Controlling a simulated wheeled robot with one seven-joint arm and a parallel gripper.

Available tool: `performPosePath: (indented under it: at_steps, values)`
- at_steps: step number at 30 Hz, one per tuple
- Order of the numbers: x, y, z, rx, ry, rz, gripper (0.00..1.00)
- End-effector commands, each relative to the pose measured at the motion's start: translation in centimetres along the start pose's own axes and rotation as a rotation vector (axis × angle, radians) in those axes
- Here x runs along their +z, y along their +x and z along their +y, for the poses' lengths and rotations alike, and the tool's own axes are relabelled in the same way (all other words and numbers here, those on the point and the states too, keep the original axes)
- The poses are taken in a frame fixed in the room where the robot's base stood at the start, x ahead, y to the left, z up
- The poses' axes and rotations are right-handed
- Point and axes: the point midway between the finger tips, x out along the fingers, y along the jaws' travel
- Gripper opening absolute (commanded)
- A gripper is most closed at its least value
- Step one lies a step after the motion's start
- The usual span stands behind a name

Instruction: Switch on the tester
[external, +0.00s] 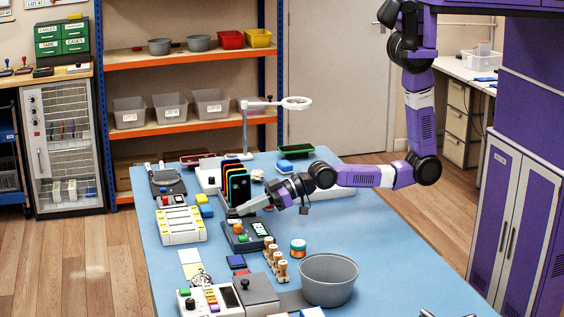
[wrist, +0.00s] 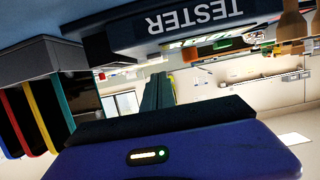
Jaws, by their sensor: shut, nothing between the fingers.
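The tester (external: 233,246) is a dark box on the blue table in the external view, with an orange-red button and a green button on top and a small lit panel. In the wrist view, which is upside down, the tester (wrist: 190,24) shows along the top with its white TESTER label. My gripper (external: 239,210) is shut and empty, low over the table just behind the tester and beside the phone rack. In the wrist view its greenish fingers (wrist: 158,92) point away, close together. I cannot tell whether the fingertips touch anything.
Upright phones (external: 239,188) with coloured edges stand right beside my gripper; they also show in the wrist view (wrist: 40,105). Wooden-handled stamps (external: 275,262) and a grey bin (external: 329,280) stand in front and to the right. The table's right side is mostly clear.

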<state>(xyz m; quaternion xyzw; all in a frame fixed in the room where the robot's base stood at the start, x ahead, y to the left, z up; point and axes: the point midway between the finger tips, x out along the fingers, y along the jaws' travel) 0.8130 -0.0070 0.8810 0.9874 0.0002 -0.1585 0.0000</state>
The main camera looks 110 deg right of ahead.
Motion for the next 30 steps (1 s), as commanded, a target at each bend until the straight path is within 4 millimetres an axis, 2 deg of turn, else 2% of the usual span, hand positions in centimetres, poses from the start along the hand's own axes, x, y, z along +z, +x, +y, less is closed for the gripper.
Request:
performPosePath:
  at_steps: [11,13,21,25,30]
  values:
    - [-4.2,-2.0,0.0,0.0,0.0,-0.001,0.0]
    - [-2.8,-3.2,0.0,0.0,0.001,-0.004,0.0]
    - [-1.7,-8.3,0.0,0.0,-0.001,-0.003,0.0]
    - [-1.4,-10.0,0.0,0.0,-0.001,-0.002,0.0]
    - [-1.3,-11.2,0.0,0.0,0.0,-0.001,0.0]
